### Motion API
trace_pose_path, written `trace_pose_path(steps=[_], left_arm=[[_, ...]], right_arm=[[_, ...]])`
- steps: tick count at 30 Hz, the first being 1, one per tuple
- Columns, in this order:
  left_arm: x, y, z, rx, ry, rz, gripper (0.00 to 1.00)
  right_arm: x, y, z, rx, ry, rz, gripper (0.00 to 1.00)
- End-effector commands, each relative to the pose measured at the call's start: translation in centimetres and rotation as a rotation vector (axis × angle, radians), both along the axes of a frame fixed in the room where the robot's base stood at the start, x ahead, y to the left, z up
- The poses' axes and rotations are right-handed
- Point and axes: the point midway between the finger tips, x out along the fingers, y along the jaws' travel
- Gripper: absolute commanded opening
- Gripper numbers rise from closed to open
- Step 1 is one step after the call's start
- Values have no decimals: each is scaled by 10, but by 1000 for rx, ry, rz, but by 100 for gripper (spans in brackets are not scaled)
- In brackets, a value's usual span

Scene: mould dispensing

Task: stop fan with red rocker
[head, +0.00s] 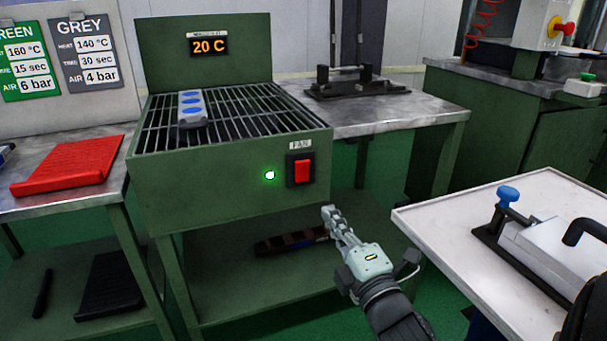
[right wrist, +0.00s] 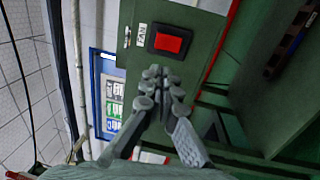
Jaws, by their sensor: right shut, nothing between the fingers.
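The red rocker (head: 302,170) sits in a black frame under a FAN label (head: 300,145) on the front of the green cooling unit (head: 215,195). A green lamp (head: 269,175) glows to its left. The unit's display (head: 208,45) reads 20 C. My right gripper (head: 328,212) is shut and empty, below and slightly right of the rocker. In the right wrist view the red rocker (right wrist: 168,43) is just beyond the shut fingertips (right wrist: 160,72); I see no clear contact. My left gripper is not in view.
A grey mould with blue ovals (head: 191,105) lies on the unit's grille (head: 240,110). A red mat (head: 70,163) lies on the left table. A white-topped table (head: 440,215) with a clamp fixture (head: 530,245) stands at right. A lower shelf (head: 225,270) runs beneath the unit.

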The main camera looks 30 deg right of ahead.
Motion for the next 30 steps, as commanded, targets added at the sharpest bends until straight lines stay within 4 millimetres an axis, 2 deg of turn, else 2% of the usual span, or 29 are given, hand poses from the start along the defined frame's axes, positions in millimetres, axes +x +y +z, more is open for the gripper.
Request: trace_pose_path(steps=[5, 8, 21, 25, 30], left_arm=[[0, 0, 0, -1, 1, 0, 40], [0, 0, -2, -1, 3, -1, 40], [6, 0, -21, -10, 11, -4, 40], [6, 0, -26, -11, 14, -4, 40], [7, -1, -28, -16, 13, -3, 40]], right_arm=[[6, -1, 0, 2, 1, 1, 0], [18, -4, 3, 3, -2, 1, 0], [105, -25, 14, 4, -1, 1, 0], [122, -29, 16, 3, 0, 1, 0], [134, -32, 16, 4, 1, 1, 0]])
